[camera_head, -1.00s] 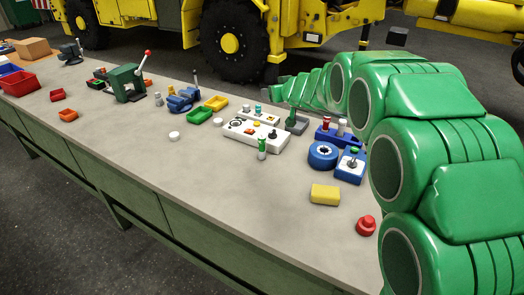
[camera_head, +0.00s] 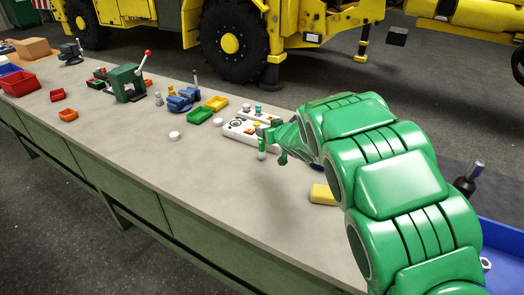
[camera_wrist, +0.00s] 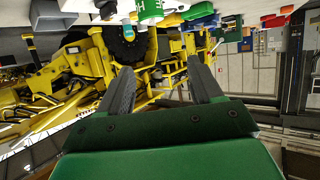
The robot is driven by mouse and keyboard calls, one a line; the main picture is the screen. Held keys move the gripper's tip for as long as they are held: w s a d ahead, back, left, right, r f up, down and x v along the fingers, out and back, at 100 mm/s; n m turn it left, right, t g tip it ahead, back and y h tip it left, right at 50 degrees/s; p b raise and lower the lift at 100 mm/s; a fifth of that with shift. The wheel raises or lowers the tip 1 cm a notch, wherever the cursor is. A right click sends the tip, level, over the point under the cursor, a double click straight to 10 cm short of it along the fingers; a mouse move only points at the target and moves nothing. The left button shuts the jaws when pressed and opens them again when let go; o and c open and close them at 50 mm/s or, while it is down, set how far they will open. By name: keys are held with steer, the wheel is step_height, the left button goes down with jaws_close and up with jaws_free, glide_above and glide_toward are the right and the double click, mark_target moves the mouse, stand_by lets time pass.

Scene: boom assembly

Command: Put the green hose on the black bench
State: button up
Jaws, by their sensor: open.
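A small green and white cylinder (camera_head: 262,154) stands upright on the grey-topped bench, in front of the white control box. It also shows at the top edge of the wrist view (camera_wrist: 151,10), partly cut off and beyond my fingertips. I cannot tell whether it is the green hose; no other hose-like thing is clear. My gripper (camera_head: 272,144) is open and empty, close beside the cylinder in the head view. Its two dark fingers are spread in the wrist view (camera_wrist: 160,66).
The white control box (camera_head: 238,131) is close to my gripper. A yellow block (camera_head: 322,194) is partly behind my arm. Green (camera_head: 199,116) and yellow (camera_head: 216,103) trays and a white disc (camera_head: 174,135) lie to the left. The bench's front middle is clear.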

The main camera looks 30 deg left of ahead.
mark_target(262, 148)
steer(key=shift+w+a+f, duration=0.65)
steer(key=shift+a+f, duration=0.25)
steer(key=shift+f, duration=0.45)
steer(key=shift+w+a+f, duration=0.7)
steer(key=shift+a+f, duration=0.2)
steer(key=shift+f, duration=0.45)
steer(key=shift+w+a+f, duration=0.65)
steer(key=shift+a+f, duration=0.25)
steer(key=shift+f, duration=0.45)
steer(key=shift+w+a+f, duration=0.2)
steer(key=shift+a+f, duration=0.1)
steer(key=shift+c, duration=0.3)
steer(key=shift+r, duration=0.1)
jaws_close()
